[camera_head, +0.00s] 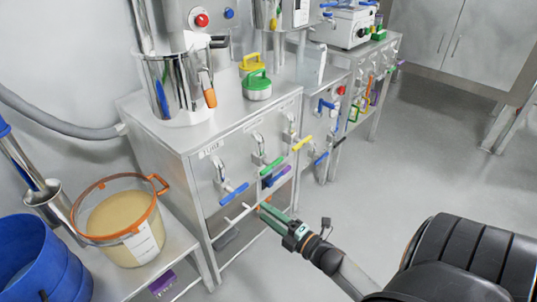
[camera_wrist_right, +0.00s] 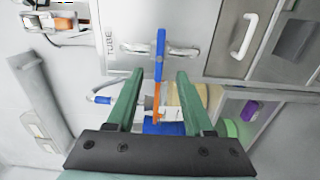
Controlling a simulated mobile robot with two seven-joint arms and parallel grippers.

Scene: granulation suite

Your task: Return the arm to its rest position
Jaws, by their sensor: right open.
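My right gripper (camera_head: 268,213) reaches in from the lower right in the head view, its green fingers near the front of the steel cabinet. It also shows in the right wrist view (camera_wrist_right: 158,76), where its two fingers stand apart with nothing held. A blue lever handle (camera_wrist_right: 160,52) with an orange part below it lines up between the fingers there and seems to lie beyond them. In the head view, the blue valve handle (camera_head: 234,194) is just up and left of the fingertips, with a visible gap. My left gripper is not in view.
The steel cabinet (camera_head: 215,148) carries several taps with coloured handles. A clear tub of tan powder (camera_head: 115,222) with an orange rim and a blue bin (camera_head: 40,262) stand at the left. Open floor (camera_head: 430,140) lies to the right.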

